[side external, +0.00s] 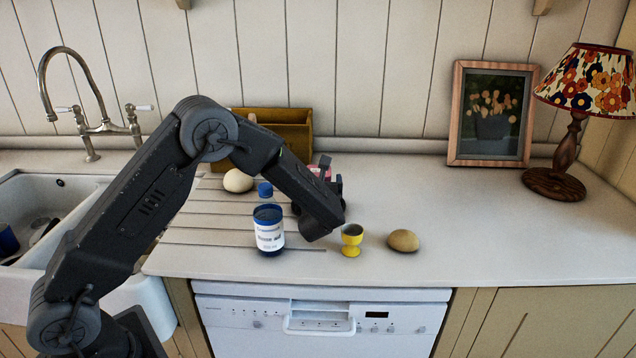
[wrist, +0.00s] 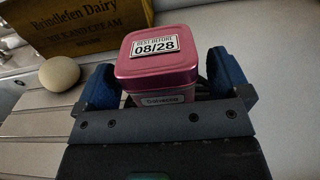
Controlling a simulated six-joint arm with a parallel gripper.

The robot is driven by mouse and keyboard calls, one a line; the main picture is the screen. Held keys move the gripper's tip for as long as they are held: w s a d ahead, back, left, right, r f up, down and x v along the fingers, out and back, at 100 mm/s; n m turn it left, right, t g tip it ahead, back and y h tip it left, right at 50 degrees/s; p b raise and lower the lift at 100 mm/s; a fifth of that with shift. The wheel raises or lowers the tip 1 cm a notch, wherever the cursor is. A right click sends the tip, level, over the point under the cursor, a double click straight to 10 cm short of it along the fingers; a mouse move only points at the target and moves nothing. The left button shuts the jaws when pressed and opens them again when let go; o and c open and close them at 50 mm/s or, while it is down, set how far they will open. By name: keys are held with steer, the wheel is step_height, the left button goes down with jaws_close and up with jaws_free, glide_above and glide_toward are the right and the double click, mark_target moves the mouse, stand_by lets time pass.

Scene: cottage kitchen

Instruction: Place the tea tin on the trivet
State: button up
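The tea tin is a pink square tin with a "Best before 08/28" label on its lid. In the wrist view the tin (wrist: 160,72) stands between the two blue finger pads of my gripper (wrist: 165,85). A narrow gap shows on its right side, and its left side is close to the left pad. In the side external view only a bit of the pink tin (side external: 317,170) shows behind my gripper (side external: 318,192), which is low over the counter. I cannot make out the trivet in either view.
A blue-capped bottle (side external: 268,232) and a yellow egg cup (side external: 351,240) stand close in front of my gripper. A potato-like object (side external: 403,241) lies to the right, an egg (side external: 238,181) to the left. A wooden crate (side external: 285,128) stands behind.

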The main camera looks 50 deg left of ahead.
steer(key=shift+r, duration=0.1)
steer(key=shift+s+d, duration=0.15)
steer(key=v, duration=1.1)
steer(key=shift+s+d+r, duration=0.1)
steer(key=shift+s+d, duration=0.1)
